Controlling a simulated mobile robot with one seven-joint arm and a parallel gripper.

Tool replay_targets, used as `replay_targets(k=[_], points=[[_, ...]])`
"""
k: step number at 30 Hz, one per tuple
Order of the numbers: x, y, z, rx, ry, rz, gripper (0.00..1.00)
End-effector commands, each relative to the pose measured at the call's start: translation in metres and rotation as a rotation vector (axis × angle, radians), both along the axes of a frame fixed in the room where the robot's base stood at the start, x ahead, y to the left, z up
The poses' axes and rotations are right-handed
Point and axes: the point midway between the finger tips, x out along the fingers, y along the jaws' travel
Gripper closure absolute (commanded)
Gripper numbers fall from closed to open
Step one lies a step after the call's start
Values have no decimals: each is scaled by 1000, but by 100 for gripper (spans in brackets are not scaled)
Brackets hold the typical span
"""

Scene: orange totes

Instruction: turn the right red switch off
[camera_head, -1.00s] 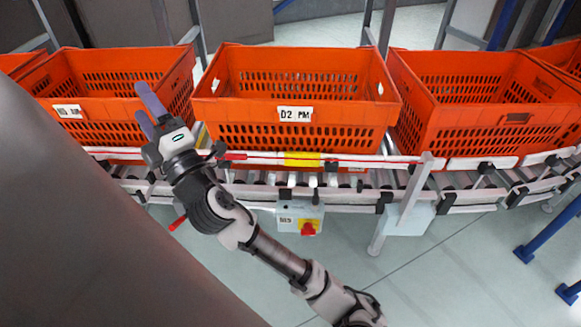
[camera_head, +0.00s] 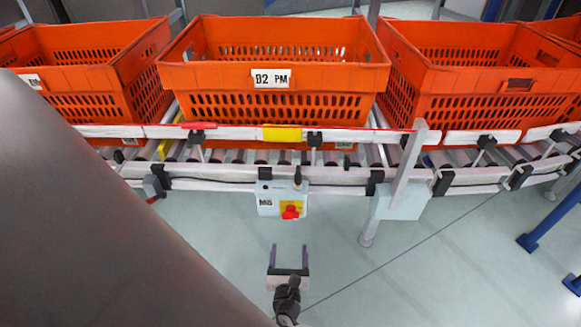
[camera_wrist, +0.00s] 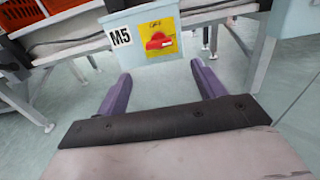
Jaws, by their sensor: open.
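A red switch (camera_head: 290,212) sits on a yellow plate on a grey box (camera_head: 268,203) labelled M5, fixed to the front of the conveyor. In the wrist view the red switch (camera_wrist: 158,41) is ahead, above the middle of the gap between my fingers, its handle lying roughly level. My gripper (camera_head: 289,249) is open and empty, below and in front of the box, with both purple fingers apart from it. The fingers also show in the wrist view (camera_wrist: 161,82). Another red piece (camera_head: 152,199) shows at the left, partly hidden by a grey body; I cannot tell whether it is a switch.
Orange totes stand on the roller conveyor, with the D2 PM tote (camera_head: 273,105) behind the switch box. A plain grey box (camera_head: 402,203) and a post stand to the right. The floor (camera_head: 400,285) in front is clear.

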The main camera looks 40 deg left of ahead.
Motion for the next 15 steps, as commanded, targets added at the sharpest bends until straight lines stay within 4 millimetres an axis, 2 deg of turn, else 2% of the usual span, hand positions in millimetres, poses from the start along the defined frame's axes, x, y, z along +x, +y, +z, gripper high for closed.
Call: replay_targets(k=[15], points=[[79, 63, -1, 4, 4, 3, 31]])
